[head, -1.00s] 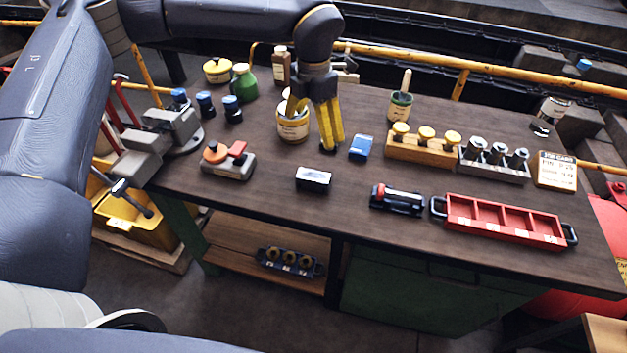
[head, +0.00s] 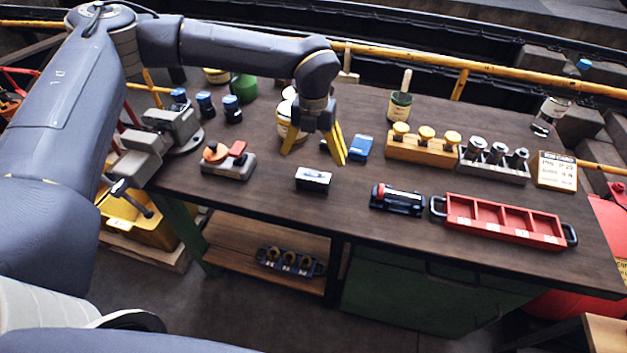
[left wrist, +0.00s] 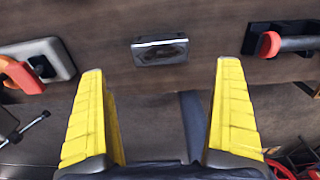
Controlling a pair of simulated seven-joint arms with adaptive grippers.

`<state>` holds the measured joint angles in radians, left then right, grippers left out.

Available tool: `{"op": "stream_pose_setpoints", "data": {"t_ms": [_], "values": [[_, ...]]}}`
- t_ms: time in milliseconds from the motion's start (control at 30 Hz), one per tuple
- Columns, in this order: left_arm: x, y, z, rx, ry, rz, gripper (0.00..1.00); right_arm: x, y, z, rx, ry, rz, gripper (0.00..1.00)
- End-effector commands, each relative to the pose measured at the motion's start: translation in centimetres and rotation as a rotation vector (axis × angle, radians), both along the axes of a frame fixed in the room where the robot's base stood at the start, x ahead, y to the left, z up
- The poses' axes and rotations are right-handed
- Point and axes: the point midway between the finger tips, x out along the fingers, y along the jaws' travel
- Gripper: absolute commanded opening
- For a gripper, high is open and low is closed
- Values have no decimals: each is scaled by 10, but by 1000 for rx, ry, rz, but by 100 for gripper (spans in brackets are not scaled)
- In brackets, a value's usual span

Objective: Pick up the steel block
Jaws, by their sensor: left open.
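The steel block (head: 313,179) is a small dark block with a bright silvery face, lying on the workbench near its front edge. In the left wrist view the block (left wrist: 160,50) sits ahead of the gap between the fingers, apart from them. My left gripper (head: 314,156), with yellow fingers, is open and empty just behind and above the block in the head view. It also shows in the left wrist view (left wrist: 161,68), fingers spread wide. My right gripper is not in view.
An orange-knobbed device (head: 228,164) stands left of the block. A red-and-black torch-like item (head: 398,199) and a red tray (head: 505,222) lie to the right. A blue box (head: 361,147) and a tin (head: 284,128) are near the gripper. Bare wood surrounds the block.

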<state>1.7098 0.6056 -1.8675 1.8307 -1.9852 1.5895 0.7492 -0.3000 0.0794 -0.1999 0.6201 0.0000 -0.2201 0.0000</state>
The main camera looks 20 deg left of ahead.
Motion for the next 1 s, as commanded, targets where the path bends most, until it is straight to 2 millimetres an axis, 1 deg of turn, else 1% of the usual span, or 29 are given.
{"op": "stream_pose_setpoints", "data": {"t_ms": [33,100,233,400,667,767,1000], "values": [[-1,0,-10,1,3,0,100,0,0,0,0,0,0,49],[-1,0,-21,0,3,1,100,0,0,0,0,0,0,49],[0,0,-37,0,1,-1,100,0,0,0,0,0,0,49],[0,0,-48,0,1,0,100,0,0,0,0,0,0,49],[0,0,-56,0,1,0,100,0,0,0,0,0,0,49],[-1,0,-65,1,2,-1,100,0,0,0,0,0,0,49],[-2,0,-94,0,2,0,100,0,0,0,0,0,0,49]]}}
